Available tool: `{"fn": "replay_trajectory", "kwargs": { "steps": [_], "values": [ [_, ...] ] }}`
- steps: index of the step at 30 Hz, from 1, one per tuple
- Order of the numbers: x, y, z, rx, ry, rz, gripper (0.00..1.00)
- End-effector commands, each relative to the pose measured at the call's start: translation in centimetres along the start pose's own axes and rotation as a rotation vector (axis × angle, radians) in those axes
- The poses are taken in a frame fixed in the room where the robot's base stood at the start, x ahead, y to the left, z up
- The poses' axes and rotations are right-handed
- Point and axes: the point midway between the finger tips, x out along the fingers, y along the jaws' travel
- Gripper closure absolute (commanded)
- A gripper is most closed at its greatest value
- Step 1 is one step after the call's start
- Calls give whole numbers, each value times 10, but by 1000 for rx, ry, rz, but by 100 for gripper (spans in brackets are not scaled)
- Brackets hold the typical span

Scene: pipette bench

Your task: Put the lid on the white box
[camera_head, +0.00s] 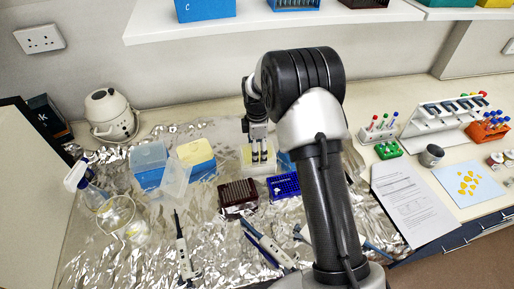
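My gripper (259,155) points down at the middle of the bench, over or at a pale, whitish-yellow box (246,164). Its two fingers look close together; whether they hold anything is too small to tell. I cannot tell for sure which box is the white box. My arm hides part of the bench right of the gripper.
Dark red (238,208) and blue (285,187) racks stand close in front of my gripper. Pipettes (183,250) lie on the foil in front. A glass beaker (117,213) and spray bottle (92,195) stand left. A shelf (230,27) overhangs the back. Tube racks stand right.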

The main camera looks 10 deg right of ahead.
Motion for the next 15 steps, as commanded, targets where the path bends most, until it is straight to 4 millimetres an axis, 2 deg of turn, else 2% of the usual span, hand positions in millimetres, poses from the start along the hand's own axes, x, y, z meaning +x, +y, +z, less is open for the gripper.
{"fn": "replay_trajectory", "kwargs": {
  "steps": [14,15],
  "values": [
    [1,0,0,0,0,0,47],
    [1,0,0,0,0,0,28]
  ]
}}
